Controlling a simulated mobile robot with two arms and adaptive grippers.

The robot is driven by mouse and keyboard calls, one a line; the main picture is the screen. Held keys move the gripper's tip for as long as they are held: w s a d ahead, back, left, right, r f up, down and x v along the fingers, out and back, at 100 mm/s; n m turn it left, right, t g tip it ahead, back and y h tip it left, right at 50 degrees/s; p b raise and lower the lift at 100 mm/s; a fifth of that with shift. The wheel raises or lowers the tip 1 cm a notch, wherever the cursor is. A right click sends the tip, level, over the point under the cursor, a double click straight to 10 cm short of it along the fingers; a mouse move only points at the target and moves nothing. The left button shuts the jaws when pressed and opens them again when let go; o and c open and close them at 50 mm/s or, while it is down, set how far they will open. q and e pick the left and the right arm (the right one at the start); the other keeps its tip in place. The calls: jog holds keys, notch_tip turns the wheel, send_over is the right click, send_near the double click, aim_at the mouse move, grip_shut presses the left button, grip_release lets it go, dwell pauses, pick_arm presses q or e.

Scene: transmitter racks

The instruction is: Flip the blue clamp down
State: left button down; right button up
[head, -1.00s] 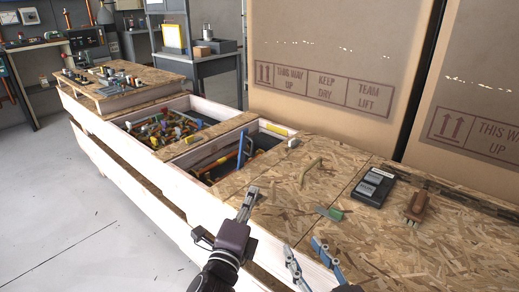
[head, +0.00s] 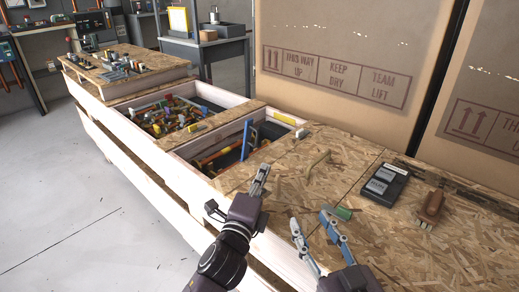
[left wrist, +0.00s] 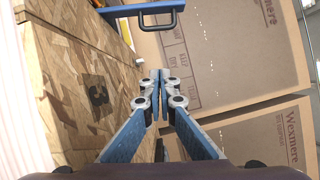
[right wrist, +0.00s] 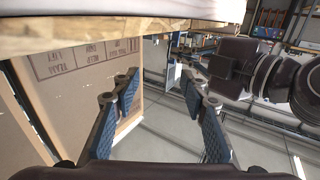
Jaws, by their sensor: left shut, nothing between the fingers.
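The blue clamp (head: 246,139) stands upright at the edge of the nearer open bin in the head view. A blue bar with a dark handle, likely the same clamp, shows at the top of the left wrist view (left wrist: 138,10). My left gripper (head: 265,167) is shut and empty, over the wooden top's front edge. It is nearer to me than the clamp and apart from it. My right gripper (head: 309,212) is open and empty by the wooden top's front edge, right of the left one. The clamp's lower end is hidden by the bin.
A green block (head: 342,212), a dark device (head: 385,185) and a brown brush-like tool (head: 430,208) lie on the wooden top (head: 300,180). Large cardboard boxes (head: 350,50) stand behind. A farther bin holds many small coloured parts (head: 170,118). Free floor (head: 70,215) lies at left.

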pick_arm(q)
jog(key=b+x, duration=0.2)
jog(key=x, duration=0.6)
jog(key=a, duration=0.1)
jog(key=w, duration=0.1)
jog(key=a, duration=0.1)
jog(key=shift+w+a+r+b, duration=0.3)
jog(key=shift+w+a+b, duration=0.05)
jog(key=shift+w+a+r, duration=0.15)
jog(key=shift+w+a, duration=0.05)
jog(key=shift+a, duration=0.1)
pick_arm(e)
jog(key=s+r+t+y, duration=0.1)
jog(key=s+r+t, duration=0.1)
jog(key=r+t, duration=0.2)
jog(key=s+r+t+y, duration=0.2)
jog(key=s+r+t, duration=0.1)
jog(key=r, duration=0.7)
jog(key=shift+s+t, duration=0.35)
jog(key=shift+t, duration=0.05)
jog(key=shift+w+a+h, duration=0.1)
jog(key=shift+a+h, duration=0.05)
jog(key=shift+h, duration=0.15)
